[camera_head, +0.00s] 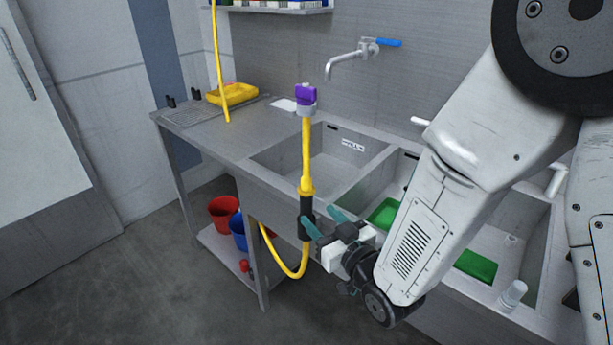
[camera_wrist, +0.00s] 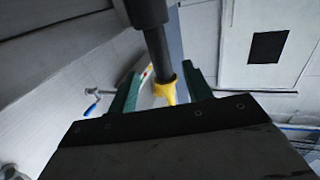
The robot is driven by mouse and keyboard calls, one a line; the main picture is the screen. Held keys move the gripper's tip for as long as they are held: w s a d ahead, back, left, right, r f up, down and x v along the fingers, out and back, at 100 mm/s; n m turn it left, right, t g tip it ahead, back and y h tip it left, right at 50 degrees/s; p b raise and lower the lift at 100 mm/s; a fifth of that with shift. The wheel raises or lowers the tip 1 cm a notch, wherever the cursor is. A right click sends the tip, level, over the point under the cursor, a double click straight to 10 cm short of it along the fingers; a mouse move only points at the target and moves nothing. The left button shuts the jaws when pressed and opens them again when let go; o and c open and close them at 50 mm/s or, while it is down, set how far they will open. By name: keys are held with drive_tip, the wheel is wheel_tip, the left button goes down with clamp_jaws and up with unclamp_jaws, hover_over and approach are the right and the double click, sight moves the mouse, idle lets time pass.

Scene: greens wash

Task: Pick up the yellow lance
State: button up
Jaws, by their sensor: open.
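The yellow lance (camera_head: 307,165) stands upright in front of the sink counter, with a purple and grey head (camera_head: 306,97) at its top and a black grip section (camera_head: 306,215) lower down. A yellow hose loops down from its lower end. My gripper (camera_head: 322,222) is at the black section, with its teal fingers apart, one on either side of it. In the wrist view the black grip (camera_wrist: 152,40) and a yellow part (camera_wrist: 166,90) of the lance show between the open fingers (camera_wrist: 160,92). Whether a finger touches the lance cannot be told.
A steel sink counter (camera_head: 215,140) stands behind the lance, with green trays (camera_head: 476,266) in the right basins. A yellow item (camera_head: 232,94) lies on its left end. Red (camera_head: 222,210) and blue (camera_head: 238,232) buckets sit on the shelf below. The floor at left is clear.

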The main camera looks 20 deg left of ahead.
sight(310, 205)
drive_tip(key=x, duration=0.6)
drive_tip(key=shift+w+a+r, duration=0.15)
drive_tip(key=shift+a+r, duration=0.1)
drive_tip(key=shift+r, duration=0.05)
drive_tip(key=c, duration=0.7)
